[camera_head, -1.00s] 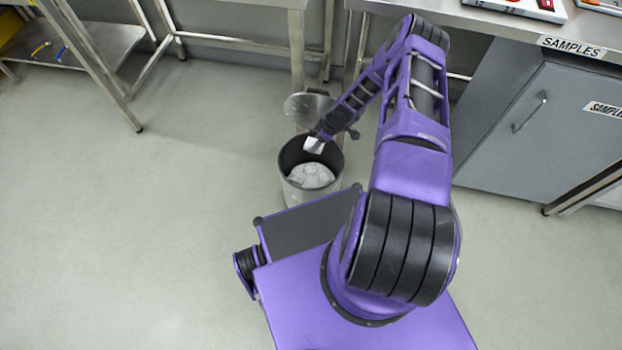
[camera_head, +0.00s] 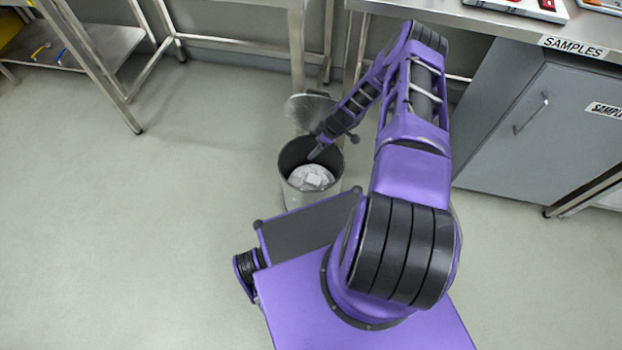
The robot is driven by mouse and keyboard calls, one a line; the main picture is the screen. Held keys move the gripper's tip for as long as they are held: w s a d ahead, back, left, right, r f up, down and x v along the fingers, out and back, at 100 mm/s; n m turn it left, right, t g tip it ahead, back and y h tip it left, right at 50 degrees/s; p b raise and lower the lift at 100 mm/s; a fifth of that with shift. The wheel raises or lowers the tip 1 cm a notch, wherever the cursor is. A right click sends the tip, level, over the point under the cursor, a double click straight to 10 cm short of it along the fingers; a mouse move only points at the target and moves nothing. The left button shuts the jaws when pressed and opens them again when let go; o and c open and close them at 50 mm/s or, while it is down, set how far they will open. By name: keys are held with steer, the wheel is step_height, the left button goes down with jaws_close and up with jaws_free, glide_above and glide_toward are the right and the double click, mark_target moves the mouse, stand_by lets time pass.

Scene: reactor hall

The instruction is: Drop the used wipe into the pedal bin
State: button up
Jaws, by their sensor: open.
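The pedal bin (camera_head: 297,196) stands on the floor in front of my base, with its round lid (camera_head: 306,106) raised at the back. The used wipe (camera_head: 314,178), a small white square, lies on top of that heap, inside the rim. My gripper (camera_head: 314,156) is over the bin opening, open and apart from the wipe. Its fingers are small in the view and point down towards the bin.
A bench with a grey cabinet (camera_head: 530,120) marked SAMPLES stands at the right. Steel table legs (camera_head: 296,50) rise behind the bin. A steel table with a low shelf (camera_head: 80,50) is at the far left. The floor at left is clear.

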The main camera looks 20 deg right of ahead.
steer(key=p+v, duration=0.2)
steer(key=v, duration=1.5)
steer(key=shift+p, duration=0.3)
steer(key=shift+r, duration=0.15)
